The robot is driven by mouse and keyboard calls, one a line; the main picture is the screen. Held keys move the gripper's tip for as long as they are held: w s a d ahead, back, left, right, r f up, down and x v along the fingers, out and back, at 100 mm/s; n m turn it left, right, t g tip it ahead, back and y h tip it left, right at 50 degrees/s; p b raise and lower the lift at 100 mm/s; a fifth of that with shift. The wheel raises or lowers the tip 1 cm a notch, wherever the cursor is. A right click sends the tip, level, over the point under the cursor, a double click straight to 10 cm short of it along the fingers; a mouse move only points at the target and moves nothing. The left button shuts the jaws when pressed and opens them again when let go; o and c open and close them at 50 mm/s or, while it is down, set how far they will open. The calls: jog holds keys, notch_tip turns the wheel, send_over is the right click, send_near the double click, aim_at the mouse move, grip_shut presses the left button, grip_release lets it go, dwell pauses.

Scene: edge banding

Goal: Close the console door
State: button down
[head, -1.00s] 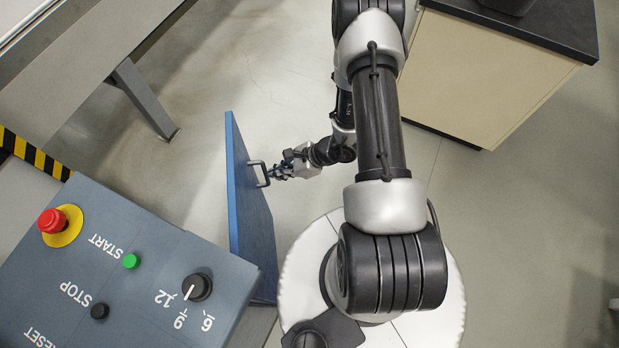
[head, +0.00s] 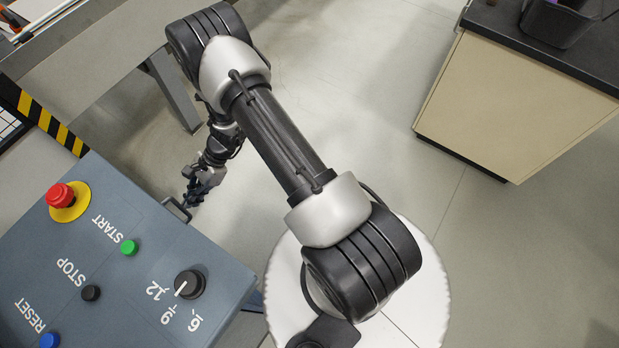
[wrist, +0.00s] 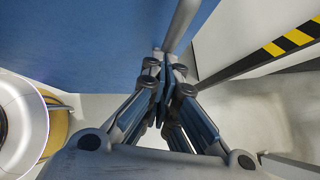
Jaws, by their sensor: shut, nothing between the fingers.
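The console (head: 140,265) is a blue-grey panel at the lower left of the head view. Its blue door is mostly hidden below the panel; a small blue part (head: 255,299) shows by the panel's lower right corner. In the wrist view the blue door (wrist: 90,40) fills the upper left. My gripper (head: 193,196) is shut and empty, close by the handle. I cannot tell whether they touch (wrist: 166,62).
The console top has a red emergency button (head: 61,196), green and black buttons and a dial (head: 190,284). A machine leg (head: 172,92) stands behind the gripper. A beige cabinet (head: 510,100) stands at the upper right. The floor between is clear.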

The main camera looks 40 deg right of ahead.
jog(key=a, duration=0.1)
jog(key=a+n+g, duration=0.1)
jog(key=a, duration=0.1)
jog(key=shift+w+a, duration=0.2)
jog(key=shift+a, duration=0.5)
jog(key=shift+s+a, duration=0.1)
